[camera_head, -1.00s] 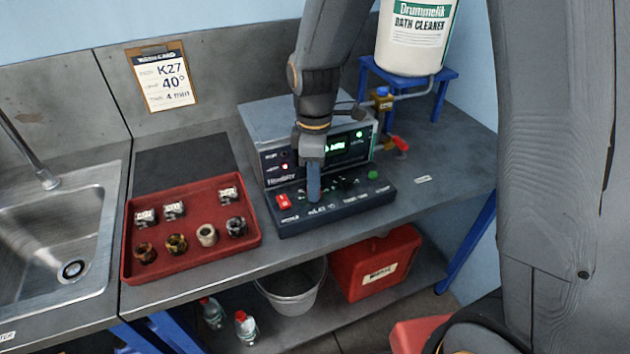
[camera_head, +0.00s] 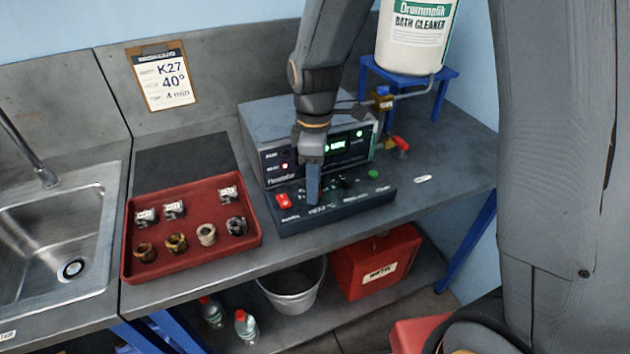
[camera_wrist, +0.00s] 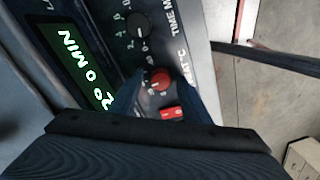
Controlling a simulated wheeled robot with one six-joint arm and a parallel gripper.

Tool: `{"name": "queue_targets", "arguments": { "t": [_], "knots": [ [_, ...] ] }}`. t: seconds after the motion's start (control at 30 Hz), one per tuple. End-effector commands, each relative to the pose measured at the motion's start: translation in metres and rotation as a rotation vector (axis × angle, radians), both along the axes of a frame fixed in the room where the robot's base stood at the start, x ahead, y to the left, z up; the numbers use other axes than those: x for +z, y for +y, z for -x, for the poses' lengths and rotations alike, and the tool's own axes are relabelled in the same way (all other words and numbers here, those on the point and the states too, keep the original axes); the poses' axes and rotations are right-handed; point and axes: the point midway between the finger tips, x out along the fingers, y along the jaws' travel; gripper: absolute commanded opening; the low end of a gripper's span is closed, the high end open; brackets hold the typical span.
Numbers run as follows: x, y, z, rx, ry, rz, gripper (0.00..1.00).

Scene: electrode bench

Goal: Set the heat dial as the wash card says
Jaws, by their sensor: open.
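The wash card (camera_head: 162,77) is clipped to the wall at upper left and reads K27, 40° and, less clearly, 4 minutes. The bath unit's control panel (camera_head: 345,207) lies under my gripper (camera_head: 313,198). In the wrist view, the red heat dial (camera_wrist: 160,78) has the label ending in "°C" beside it. My gripper (camera_wrist: 165,88) is open, with one finger on each side of this dial; whether they touch it I cannot tell. The green display (camera_wrist: 80,60) seems to read 20 and 0 MIN. The dial is hidden behind the fingers in the head view.
In the wrist view, the black time dial (camera_wrist: 138,27) and a red switch (camera_wrist: 172,113) sit close to the heat dial. A red tray (camera_head: 190,262) with several small parts stands left of the unit. A drum (camera_head: 416,40) of bath cleaner stands behind on a blue stand.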

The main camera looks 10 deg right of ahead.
Motion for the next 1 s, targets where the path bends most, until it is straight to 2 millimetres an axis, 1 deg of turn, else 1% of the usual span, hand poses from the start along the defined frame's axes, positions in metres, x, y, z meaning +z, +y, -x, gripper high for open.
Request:
{"name": "queue_targets", "arguments": {
  "t": [0.17,0.4,0.5,0.6,0.73,1.0],
  "knots": [
    [0.016,0.000,-0.002,0.000,-0.004,-0.001,0.44],
    [0.053,0.000,-0.004,0.000,-0.005,-0.001,0.44],
    [0.065,0.000,-0.004,0.000,-0.003,-0.001,0.44],
    [0.074,-0.001,-0.004,0.000,-0.003,0.000,0.44],
    [0.077,-0.001,-0.004,-0.001,-0.002,-0.001,0.44],
    [0.077,-0.001,-0.004,-0.001,-0.001,-0.001,0.44]
  ]
}}
